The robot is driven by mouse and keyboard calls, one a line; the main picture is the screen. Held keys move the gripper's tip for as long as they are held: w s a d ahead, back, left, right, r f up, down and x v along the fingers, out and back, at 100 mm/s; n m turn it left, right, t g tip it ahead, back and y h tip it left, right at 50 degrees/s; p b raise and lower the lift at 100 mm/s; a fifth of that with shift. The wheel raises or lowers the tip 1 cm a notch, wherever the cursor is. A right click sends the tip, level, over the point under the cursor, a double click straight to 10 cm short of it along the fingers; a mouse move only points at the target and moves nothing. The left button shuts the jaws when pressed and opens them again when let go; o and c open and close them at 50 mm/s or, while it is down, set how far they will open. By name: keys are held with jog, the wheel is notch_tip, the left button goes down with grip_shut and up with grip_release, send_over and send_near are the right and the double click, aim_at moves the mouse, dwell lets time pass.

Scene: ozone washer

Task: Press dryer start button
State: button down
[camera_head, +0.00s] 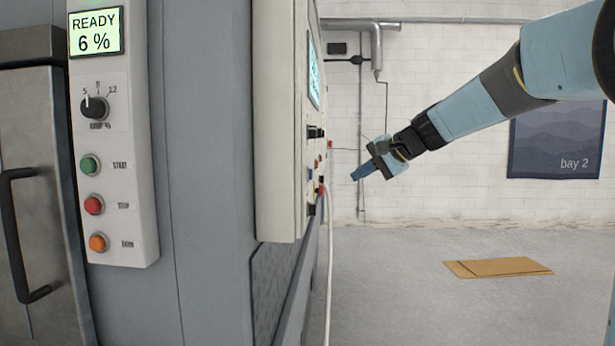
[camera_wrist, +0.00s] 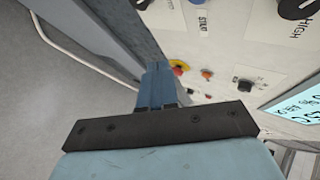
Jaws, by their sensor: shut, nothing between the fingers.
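A light control panel on the grey machine at left in the head view carries a green button (camera_head: 90,165) labelled START. Below it are a red button (camera_head: 94,205) and an orange button (camera_head: 98,243). I cannot read the word dryer on any panel. My gripper (camera_head: 362,172) is shut and empty, well to the right of that panel, its blue fingertips pointing at a second panel (camera_head: 280,120) around the corner. In the wrist view the shut fingers (camera_wrist: 155,85) appear in front of the second panel, which has its own START label (camera_wrist: 202,22) beside a partly cut-off blue button. Contact cannot be told.
A screen showing READY 6 % (camera_head: 96,32) and a black knob (camera_head: 95,107) sit above the green button. A door handle (camera_head: 15,235) sticks out at far left. Flat cardboard (camera_head: 498,267) lies on open floor.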

jog(key=a, duration=0.7)
jog(key=shift+a, duration=0.35)
jog(key=shift+w, duration=0.1)
dwell(1.8)
jog(key=shift+a+r, duration=0.1)
jog(key=shift+a, duration=0.3)
jog(key=shift+a, duration=0.5)
dwell(0.7)
jog(key=shift+d, duration=0.1)
dwell(0.4)
jog(key=shift+d, duration=0.8)
jog(key=shift+d, duration=0.1)
jog(key=d, duration=0.4)
jog(key=shift+d, duration=0.4)
